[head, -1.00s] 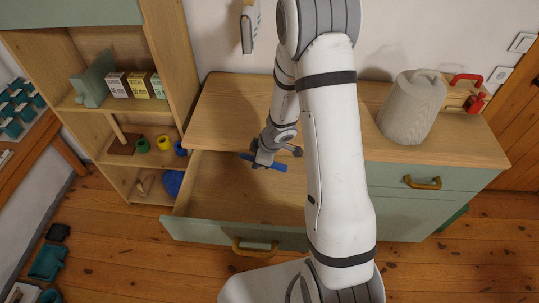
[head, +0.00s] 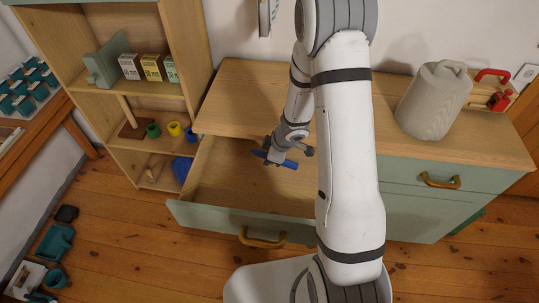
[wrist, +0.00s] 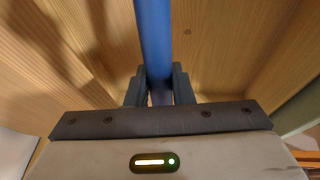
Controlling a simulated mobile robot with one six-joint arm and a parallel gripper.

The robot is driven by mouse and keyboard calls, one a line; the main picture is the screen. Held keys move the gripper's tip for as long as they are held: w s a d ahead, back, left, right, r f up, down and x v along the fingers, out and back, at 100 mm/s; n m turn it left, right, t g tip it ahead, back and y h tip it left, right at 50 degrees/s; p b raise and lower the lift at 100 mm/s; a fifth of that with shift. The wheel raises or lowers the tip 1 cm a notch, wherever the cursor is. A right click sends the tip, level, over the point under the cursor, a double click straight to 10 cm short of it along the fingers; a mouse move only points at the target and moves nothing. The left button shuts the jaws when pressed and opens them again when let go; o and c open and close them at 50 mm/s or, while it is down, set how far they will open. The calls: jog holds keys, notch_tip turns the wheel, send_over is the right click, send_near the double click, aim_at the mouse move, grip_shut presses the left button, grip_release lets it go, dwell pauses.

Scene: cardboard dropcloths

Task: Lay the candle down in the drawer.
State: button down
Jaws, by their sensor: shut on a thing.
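The blue candle (head: 289,164) lies sideways across my gripper (head: 274,157), over the open drawer (head: 225,190). My gripper is shut on the candle near its middle. In the wrist view the candle (wrist: 153,40) runs from between the two fingertips (wrist: 158,88) up to the top edge. The wooden drawer floor (wrist: 235,40) shows behind it. I cannot tell whether the candle touches the floor. The drawer has a green front with a brass handle (head: 262,240). My arm hides the drawer's right part.
The cabinet top (head: 240,95) is clear at left and overhangs the drawer's back. A grey canister (head: 433,100) and a red-handled item (head: 497,92) stand at its right. A shelf (head: 150,90) with boxes and cups (head: 174,128) stands close on the left.

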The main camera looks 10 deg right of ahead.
jog(key=shift+f+b, duration=3.25)
jog(key=shift+f, duration=1.1)
jog(key=c, duration=1.2)
grip_release()
jog(key=p+v, duration=0.3)
jog(key=v, duration=0.4)
jog(key=shift+p, duration=0.4)
jog(key=shift+s+d+r, duration=0.1)
jog(key=shift+r, duration=0.25)
